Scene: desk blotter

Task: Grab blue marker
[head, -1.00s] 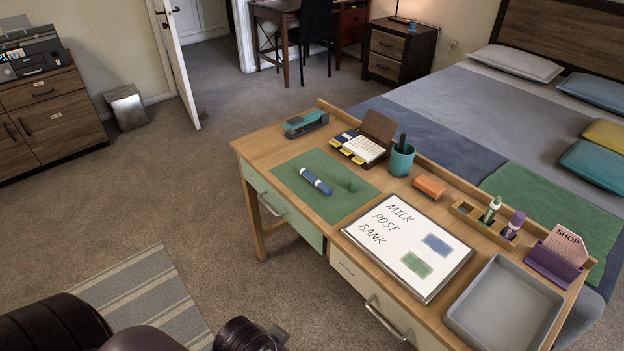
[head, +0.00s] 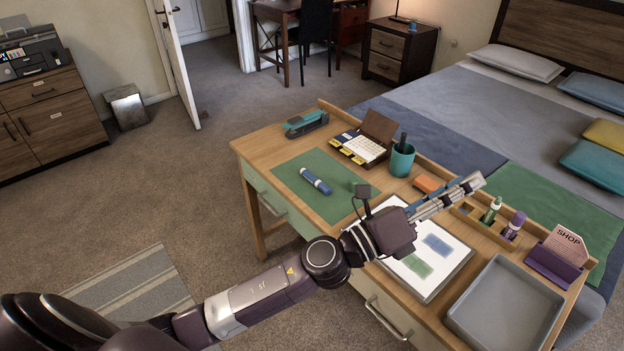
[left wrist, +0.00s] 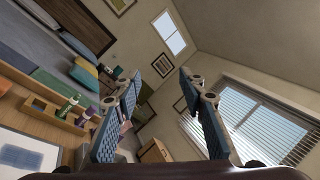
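The blue marker (head: 315,181) lies on the green desk blotter (head: 304,168), left of the whiteboard, with nothing touching it. My left gripper (head: 472,186) hangs above the desk to the right of the marker, over the whiteboard and the orange eraser, pointing toward the right. In the left wrist view, its two fingers (left wrist: 160,76) stand apart with nothing between them. The blue marker does not show in that view. My right gripper is not in view.
The whiteboard (head: 452,268) is partly hidden by my left arm. A teal pen cup (head: 402,161), an orange eraser (head: 426,183), and a wooden holder (head: 466,209) with green and purple markers stand nearby. A grey tray (head: 505,305) lies at right. A stapler (head: 305,124) sits behind the blotter.

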